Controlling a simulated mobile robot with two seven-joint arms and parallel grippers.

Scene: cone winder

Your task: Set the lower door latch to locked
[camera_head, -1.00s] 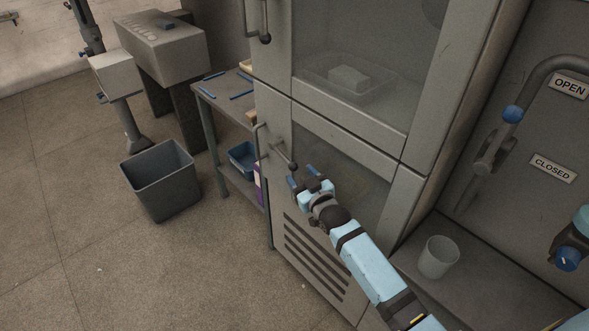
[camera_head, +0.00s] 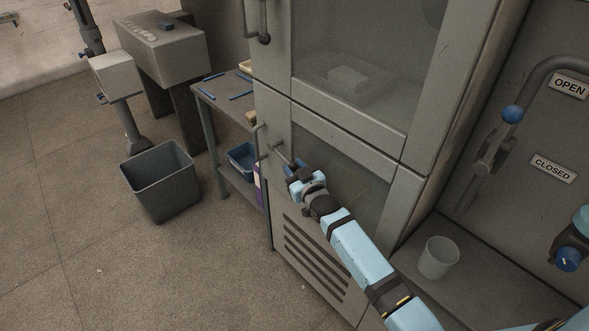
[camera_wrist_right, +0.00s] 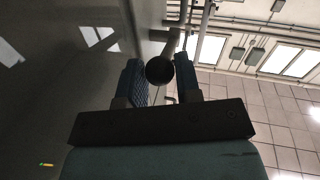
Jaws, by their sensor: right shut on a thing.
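The lower door latch (camera_head: 282,153) is a grey lever on the lower cabinet door (camera_head: 325,165), beside the door's bar handle (camera_head: 258,143). It slants down and to the right from its pivot. My right gripper (camera_head: 293,167) is shut on the latch's free end, and its fingers hide the tip. In the right wrist view, the latch's dark round knob (camera_wrist_right: 159,70) lies between the two blue fingers of the gripper (camera_wrist_right: 161,84). The lever runs up behind the knob. The door looks closed. My left gripper is not in view.
The upper door has a similar latch with a ball end (camera_head: 264,39). A side table (camera_head: 230,105) and a grey bin (camera_head: 160,181) stand left of the cabinet. At right, a cup (camera_head: 438,258) stands on a grey ledge (camera_head: 470,285). Open floor lies in front.

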